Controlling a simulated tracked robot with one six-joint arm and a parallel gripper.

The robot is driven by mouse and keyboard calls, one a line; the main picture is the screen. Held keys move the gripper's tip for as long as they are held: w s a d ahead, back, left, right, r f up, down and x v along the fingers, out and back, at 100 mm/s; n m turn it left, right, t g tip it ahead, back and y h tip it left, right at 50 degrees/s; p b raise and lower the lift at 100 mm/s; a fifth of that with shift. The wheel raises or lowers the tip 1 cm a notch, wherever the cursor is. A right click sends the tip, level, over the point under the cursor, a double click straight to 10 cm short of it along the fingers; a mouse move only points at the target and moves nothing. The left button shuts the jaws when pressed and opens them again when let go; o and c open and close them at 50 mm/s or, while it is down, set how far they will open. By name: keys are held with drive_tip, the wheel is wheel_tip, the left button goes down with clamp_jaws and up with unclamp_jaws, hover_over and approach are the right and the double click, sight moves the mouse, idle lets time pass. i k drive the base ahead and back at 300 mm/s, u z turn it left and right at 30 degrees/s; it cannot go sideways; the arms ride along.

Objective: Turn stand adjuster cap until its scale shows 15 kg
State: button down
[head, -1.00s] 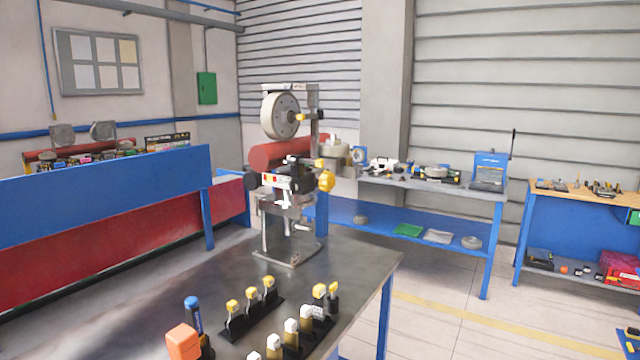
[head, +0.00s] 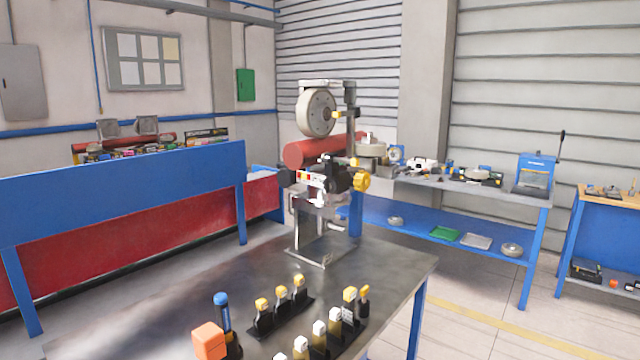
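A metal stand (head: 322,250) is upright on the dark workbench in the middle of the head view. It carries a large pale wheel (head: 316,112) at the top and a black mechanism (head: 333,174) halfway up. A yellow knob (head: 362,182) sticks out on the mechanism's right side; I cannot tell if this is the adjuster cap. A small white and red part (head: 309,179) faces me beside the mechanism. No kg scale or number can be read at this distance. My gripper is not in view.
The dark workbench (head: 395,262) holds several yellow-topped black pieces (head: 282,295), a blue-capped bottle (head: 222,308) and an orange block (head: 208,341) at the front. A blue barrier (head: 120,185) runs along the left.

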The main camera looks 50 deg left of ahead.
sight(362, 179)
drive_tip(key=z, duration=0.05)
drive_tip(key=k, duration=1.6)
drive_tip(key=u, duration=1.5)
drive_tip(key=i, duration=1)
